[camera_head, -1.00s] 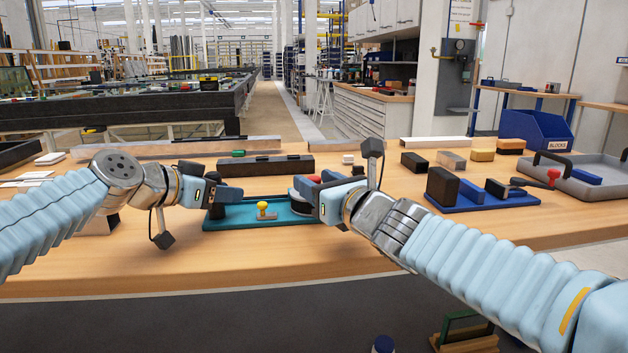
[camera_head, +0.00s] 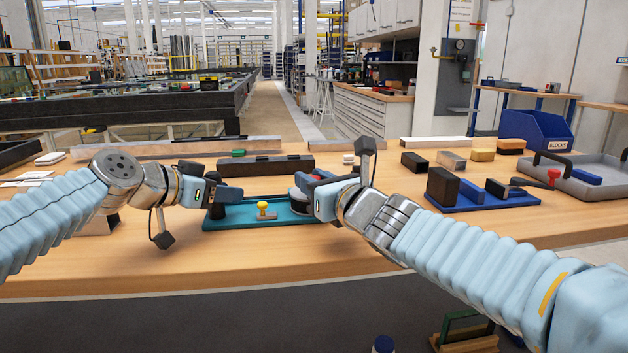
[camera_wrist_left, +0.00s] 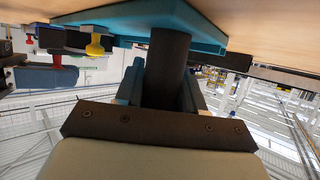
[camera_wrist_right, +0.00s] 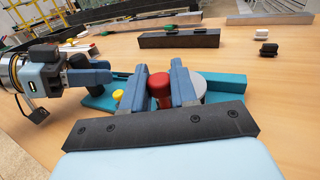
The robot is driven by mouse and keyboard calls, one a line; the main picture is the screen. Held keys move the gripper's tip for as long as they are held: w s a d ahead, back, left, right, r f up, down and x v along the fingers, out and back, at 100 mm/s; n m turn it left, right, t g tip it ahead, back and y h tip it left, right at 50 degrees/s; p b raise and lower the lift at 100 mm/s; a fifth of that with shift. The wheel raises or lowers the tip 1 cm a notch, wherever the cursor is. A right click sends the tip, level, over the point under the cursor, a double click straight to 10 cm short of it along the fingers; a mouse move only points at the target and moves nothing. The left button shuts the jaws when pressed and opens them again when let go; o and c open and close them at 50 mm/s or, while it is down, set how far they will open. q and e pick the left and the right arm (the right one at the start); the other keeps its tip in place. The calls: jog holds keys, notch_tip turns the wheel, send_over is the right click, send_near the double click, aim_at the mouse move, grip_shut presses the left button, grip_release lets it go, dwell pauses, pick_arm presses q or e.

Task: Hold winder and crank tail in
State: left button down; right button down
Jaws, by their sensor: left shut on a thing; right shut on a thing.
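The winder's teal base (camera_head: 240,221) lies on the bench between my two grippers. A yellow knob (camera_head: 264,206) stands on a small block on the base. My left gripper (camera_head: 222,195) is shut on the dark upright post (camera_wrist_left: 168,65) at the base's left end. My right gripper (camera_wrist_right: 163,75) is shut on the red crank knob (camera_wrist_right: 160,90), beside a pale grey disc (camera_wrist_right: 216,86) at the other end. In the head view my right gripper (camera_head: 309,188) covers much of the disc and knob. I cannot make out the tail.
A long black bar (camera_head: 265,166) lies behind the winder, with a small white block (camera_head: 348,159) near it. To the right are a blue board (camera_head: 470,207) with dark blocks and a grey tray (camera_head: 602,191). The bench front is clear.

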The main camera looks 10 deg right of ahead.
aim_at(288, 215)
jog(key=shift+a+r+m+h, duration=0.15)
jog(key=shift+m+h, duration=0.15)
jog(key=shift+h, duration=0.3)
jog(key=m+h, duration=0.1)
jog(key=h, duration=0.1)
jog(key=a+m+t+h, duration=0.1)
jog(key=h, duration=0.1)
jog(key=shift+w+a+m, duration=0.1)
jog(key=shift+m, duration=0.2)
jog(key=m+h, duration=0.2)
jog(key=a+h, duration=0.1)
jog(key=h, duration=0.1)
jog(key=shift+w+m, duration=0.25)
jog(key=shift+m, duration=0.15)
jog(key=m+h, duration=0.1)
jog(key=h, duration=0.1)
jog(key=a+m+h, duration=0.1)
jog(key=h, duration=0.1)
jog(key=shift+w+m+g, duration=0.3)
jog(key=shift+w, duration=0.05)
jog(key=shift+w+a+m+g+h, duration=0.2)
jog(key=shift+m+g+h, duration=0.4)
jog(key=shift+h, duration=0.25)
jog(key=shift+w+a+m+g+h, duration=0.15)
jog(key=shift+w+m+g+h, duration=0.2)
jog(key=shift+m+h, duration=0.45)
jog(key=shift+w+a+m+g+h, duration=0.15)
jog(key=shift+m+g+h, duration=0.4)
jog(key=shift+h, duration=0.4)
jog(key=shift+s, duration=0.1)
